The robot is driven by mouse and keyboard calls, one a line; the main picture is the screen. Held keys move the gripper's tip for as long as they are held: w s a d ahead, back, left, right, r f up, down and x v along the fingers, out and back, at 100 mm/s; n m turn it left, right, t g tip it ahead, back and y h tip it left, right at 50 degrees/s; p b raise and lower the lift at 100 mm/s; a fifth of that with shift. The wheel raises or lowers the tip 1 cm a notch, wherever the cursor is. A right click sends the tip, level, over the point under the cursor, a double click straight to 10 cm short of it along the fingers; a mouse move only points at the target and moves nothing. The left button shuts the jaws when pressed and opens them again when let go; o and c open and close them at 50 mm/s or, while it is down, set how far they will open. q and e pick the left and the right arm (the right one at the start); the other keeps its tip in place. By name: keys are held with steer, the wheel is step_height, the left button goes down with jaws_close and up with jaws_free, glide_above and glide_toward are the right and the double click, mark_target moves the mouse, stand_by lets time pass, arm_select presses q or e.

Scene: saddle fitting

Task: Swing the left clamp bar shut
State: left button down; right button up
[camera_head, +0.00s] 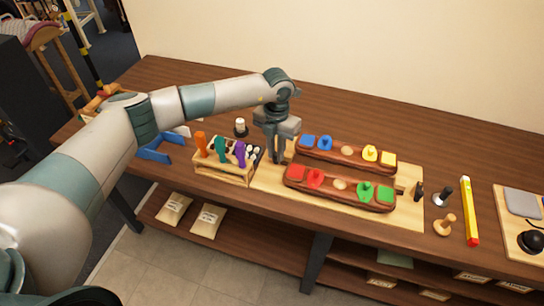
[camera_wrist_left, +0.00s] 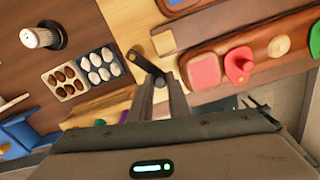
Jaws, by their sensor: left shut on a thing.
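The left clamp bar (camera_wrist_left: 143,64) is a short dark bar with an orange dot at its far end. It shows in the left wrist view just ahead of my fingers, beside the left end of the wooden fixture. My left gripper (camera_wrist_left: 162,92) is shut on the bar's near end. In the head view my left gripper (camera_head: 276,158) points down at the fixture's left end and hides the bar. The fixture has a front wooden rail (camera_head: 340,192) with red and green pieces and a back rail (camera_head: 342,161) with blue and yellow pieces. My right gripper is not in view.
A wooden holder (camera_head: 224,174) with orange, teal and purple handles stands close left of my gripper. A white-topped jar (camera_head: 240,127) is behind it. A black upright piece (camera_head: 419,190), a wooden knob (camera_head: 444,226) and a yellow level (camera_head: 468,208) lie to the right.

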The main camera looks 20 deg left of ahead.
arm_select(q)
steer(key=n+b, duration=0.1)
steer(key=w+d+n+b, duration=0.1)
steer(key=n+b, duration=0.1)
steer(key=shift+w+d+f+n, duration=0.15)
steer(key=shift+d+f+n, duration=0.1)
steer(key=shift+n, duration=0.15)
steer(key=n+b, duration=0.1)
steer(key=w+n+b, duration=0.1)
steer(key=shift+d+r+n+b, duration=0.1)
steer(key=shift+d+n+b, duration=0.25)
steer(key=shift+n+b, duration=0.05)
steer(key=n+b, duration=0.1)
steer(key=w+n+b, duration=0.1)
steer(key=shift+w+d+n, duration=0.1)
steer(key=shift+d+n, duration=0.1)
steer(key=shift+n, duration=0.1)
steer(key=shift+w+r+n+b, duration=0.1)
steer(key=shift+w+n+b, duration=0.25)
steer(key=shift+n, duration=0.3)
steer(key=shift+w+r+n+b, duration=0.1)
steer(key=shift+w+n+b, duration=0.2)
steer(key=shift+n, duration=0.35)
steer(key=c, duration=1.7)
jaws_free()
steer(key=shift+o, duration=0.2)
steer(key=shift+r, duration=0.15)
